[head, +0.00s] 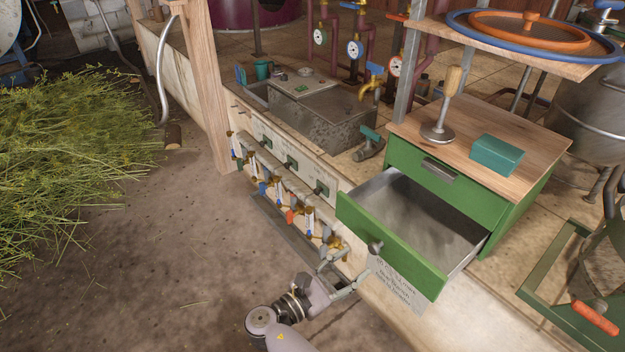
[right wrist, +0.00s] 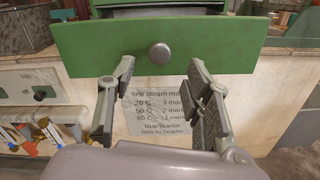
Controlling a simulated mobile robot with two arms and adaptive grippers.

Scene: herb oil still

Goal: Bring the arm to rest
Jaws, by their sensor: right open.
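My right gripper (head: 354,266) is at the bottom middle of the head view, just in front of the open green drawer (head: 400,255). Its fingers are apart, and nothing shows between them. In the right wrist view the two fingertips (right wrist: 161,66) point at the drawer front (right wrist: 225,45), one on each side and a little below its round grey knob (right wrist: 160,52). I see no clear grip on the knob. The drawer is pulled out of the green cabinet (head: 520,205), and its grey inside looks empty. My left gripper is in neither view.
A teal box (head: 497,155) and a metal tamper-like tool (head: 440,125) stand on the cabinet's wooden top. A row of small taps (head: 290,215) lines the bench front. Cut herbs (head: 75,165) pile at left. The floor (head: 190,235) between is clear.

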